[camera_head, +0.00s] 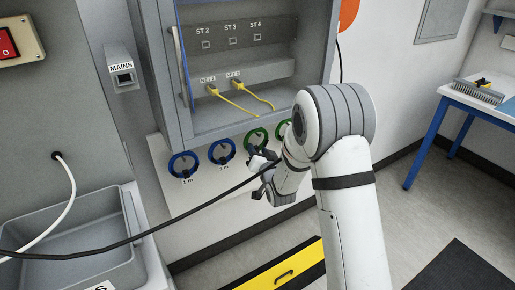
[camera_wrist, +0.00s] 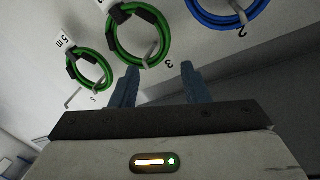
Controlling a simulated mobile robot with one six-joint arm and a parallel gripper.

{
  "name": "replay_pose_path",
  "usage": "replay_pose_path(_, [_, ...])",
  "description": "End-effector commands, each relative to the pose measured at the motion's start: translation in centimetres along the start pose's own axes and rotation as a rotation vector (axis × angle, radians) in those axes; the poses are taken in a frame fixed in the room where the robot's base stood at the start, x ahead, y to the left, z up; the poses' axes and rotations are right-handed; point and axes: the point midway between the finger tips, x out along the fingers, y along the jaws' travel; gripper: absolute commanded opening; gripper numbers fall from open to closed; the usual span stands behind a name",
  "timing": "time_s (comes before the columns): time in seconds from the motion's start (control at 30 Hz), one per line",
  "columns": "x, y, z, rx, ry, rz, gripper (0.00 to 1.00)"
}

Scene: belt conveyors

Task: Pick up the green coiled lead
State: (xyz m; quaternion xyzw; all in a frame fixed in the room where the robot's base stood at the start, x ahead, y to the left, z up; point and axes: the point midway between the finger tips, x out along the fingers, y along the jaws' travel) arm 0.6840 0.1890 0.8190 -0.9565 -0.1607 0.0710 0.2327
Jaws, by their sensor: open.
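Two green coiled leads hang on the pale panel under the cabinet. One green coil (camera_head: 247,139) is just above my gripper (camera_head: 258,174) in the head view, and the other green coil (camera_head: 278,133) is to its right, partly hidden by my arm. In the wrist view, the larger-looking green coil (camera_wrist: 163,32) hangs from a hook near tag 3, just beyond my fingertips (camera_wrist: 159,68). The smaller-looking green coil (camera_wrist: 109,73), with a 5 m tag, is to its left. My gripper is open, and nothing shows between its fingers.
Two blue coils (camera_head: 172,164) hang left of the green ones; one blue coil (camera_wrist: 228,24) shows in the wrist view. The grey cabinet (camera_head: 173,110) with yellow leads (camera_head: 236,104) is above.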

Motion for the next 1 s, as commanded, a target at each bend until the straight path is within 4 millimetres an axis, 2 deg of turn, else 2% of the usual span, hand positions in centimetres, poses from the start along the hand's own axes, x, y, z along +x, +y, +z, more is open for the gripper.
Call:
replay_pose_path(0.03, [0.3, 0.1, 1.0, 0.01, 0.016, -0.018, 0.42])
replay_pose_path(0.1, [0.6, -0.1, 1.4, 0.02, 0.034, -0.036, 0.42])
replay_pose_path(0.47, [4.3, -0.5, 1.5, 0.025, 0.046, -0.046, 0.42])
replay_pose_path(0.7, [7.7, -0.8, 1.6, 0.024, 0.046, -0.046, 0.42])
replay_pose_path(1.0, [8.3, -0.8, 1.6, 0.024, 0.044, -0.045, 0.42])
